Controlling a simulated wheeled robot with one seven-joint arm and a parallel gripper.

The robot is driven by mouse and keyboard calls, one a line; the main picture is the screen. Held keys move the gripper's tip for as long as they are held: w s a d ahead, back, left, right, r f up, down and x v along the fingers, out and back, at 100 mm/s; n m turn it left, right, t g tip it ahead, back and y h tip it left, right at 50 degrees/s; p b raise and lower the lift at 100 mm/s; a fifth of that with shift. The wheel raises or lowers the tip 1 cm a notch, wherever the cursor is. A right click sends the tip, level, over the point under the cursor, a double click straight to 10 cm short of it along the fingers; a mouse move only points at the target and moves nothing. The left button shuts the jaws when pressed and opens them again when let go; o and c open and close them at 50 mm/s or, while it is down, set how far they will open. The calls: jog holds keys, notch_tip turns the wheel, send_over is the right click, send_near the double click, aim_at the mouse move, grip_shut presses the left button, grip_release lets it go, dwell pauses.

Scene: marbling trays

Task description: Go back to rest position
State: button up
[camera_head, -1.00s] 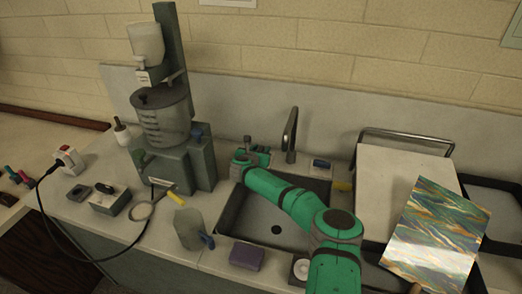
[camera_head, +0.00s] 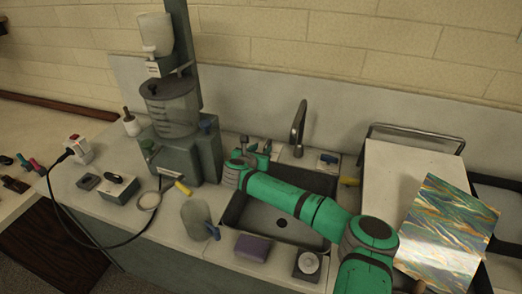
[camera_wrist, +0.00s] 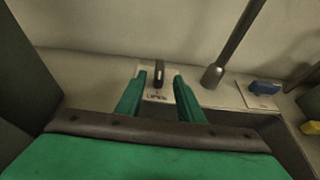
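My green arm reaches across the sink (camera_head: 268,221) in the head view. My gripper (camera_head: 257,152) is at its far end, by the back left edge of the sink, left of the faucet (camera_head: 299,125). In the wrist view my gripper (camera_wrist: 160,92) shows two green fingers spread apart with nothing held between them. A dark upright lever (camera_wrist: 159,72) on a small labelled plate shows in the gap, beyond the fingertips. I cannot tell how far it is from them.
The mixer (camera_head: 182,150) stands left of my gripper. A clear jug (camera_head: 195,218), purple sponge (camera_head: 253,247) and round-topped dish (camera_head: 308,264) line the front edge. A blue lever (camera_head: 328,158) is right of the faucet. A marbled sheet (camera_head: 445,235) lies at right.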

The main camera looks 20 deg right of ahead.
jog(key=shift+s+a+r, duration=0.1)
jog(key=shift+s, duration=0.1)
dwell(0.4)
